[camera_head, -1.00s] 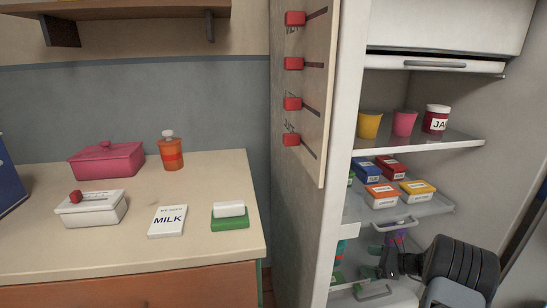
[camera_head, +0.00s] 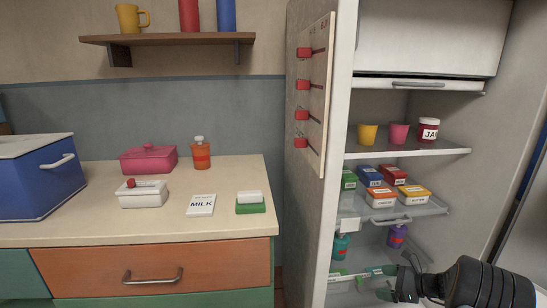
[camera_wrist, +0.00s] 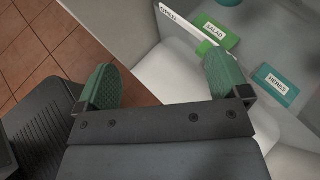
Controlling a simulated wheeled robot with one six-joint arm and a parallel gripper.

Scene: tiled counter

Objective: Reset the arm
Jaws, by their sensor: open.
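My gripper (camera_head: 394,282) is open and empty, low in front of the open fridge (camera_head: 345,110), at the height of its lowest part. In the wrist view my gripper (camera_wrist: 160,80) shows two green fingertips spread wide with nothing between them. Beyond the fingertips are a white fridge edge and bin, with a green box labelled SALAD (camera_wrist: 214,35) and a teal box labelled HERBS (camera_wrist: 276,86). My dark forearm comes in from the lower right in the head view.
Fridge shelves hold a yellow cup (camera_head: 368,134), a pink cup (camera_head: 399,134), a jam jar (camera_head: 428,130), several small boxes, a teal bottle (camera_head: 340,247) and a purple bottle (camera_head: 397,236).

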